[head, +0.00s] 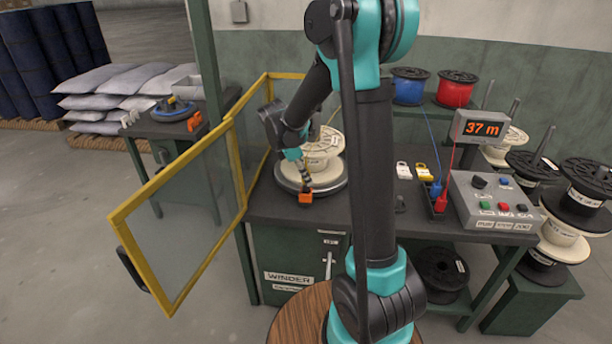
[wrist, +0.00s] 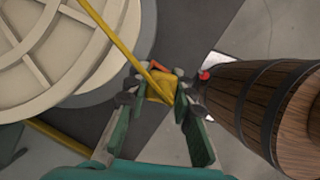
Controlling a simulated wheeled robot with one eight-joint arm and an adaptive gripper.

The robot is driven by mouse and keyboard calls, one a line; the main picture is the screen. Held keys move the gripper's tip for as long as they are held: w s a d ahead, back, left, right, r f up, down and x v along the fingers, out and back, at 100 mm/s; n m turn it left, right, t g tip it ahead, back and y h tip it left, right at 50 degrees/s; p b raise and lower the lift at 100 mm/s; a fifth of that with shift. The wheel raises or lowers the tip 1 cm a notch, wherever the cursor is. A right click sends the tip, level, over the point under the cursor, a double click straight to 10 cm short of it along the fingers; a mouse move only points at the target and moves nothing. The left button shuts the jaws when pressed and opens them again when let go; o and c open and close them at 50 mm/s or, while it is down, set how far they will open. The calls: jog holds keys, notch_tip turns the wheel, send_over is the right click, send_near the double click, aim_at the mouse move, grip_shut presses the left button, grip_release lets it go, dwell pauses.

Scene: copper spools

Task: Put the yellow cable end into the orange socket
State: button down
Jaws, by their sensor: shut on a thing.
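My gripper (head: 304,172) reaches down over the front of the winder bench, beside the cream spool (head: 322,145). In the wrist view its fingers (wrist: 160,92) are shut on the yellow cable end (wrist: 161,84), with the yellow cable (wrist: 103,22) running off to the upper left. The orange socket (head: 305,198) sits near the bench's front edge, just below my fingertips. In the wrist view a sliver of orange (wrist: 155,66) shows right beyond the yellow end. I cannot tell whether the end touches the socket or is in it. The cable end is too small to make out in the head view.
The spool sits on a round grey turntable (head: 290,184). A yellow-framed clear gate (head: 180,215) stands open at left. A control box (head: 492,200) and a red display (head: 482,128) reading 37 m stand at right. Blue (head: 410,88) and red (head: 456,90) spools sit behind.

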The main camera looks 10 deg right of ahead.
jog(key=shift+f, duration=1.6)
jog(key=c, duration=1.2)
grip_release()
jog(key=v, duration=1.2)
jog(key=shift+d, duration=0.1)
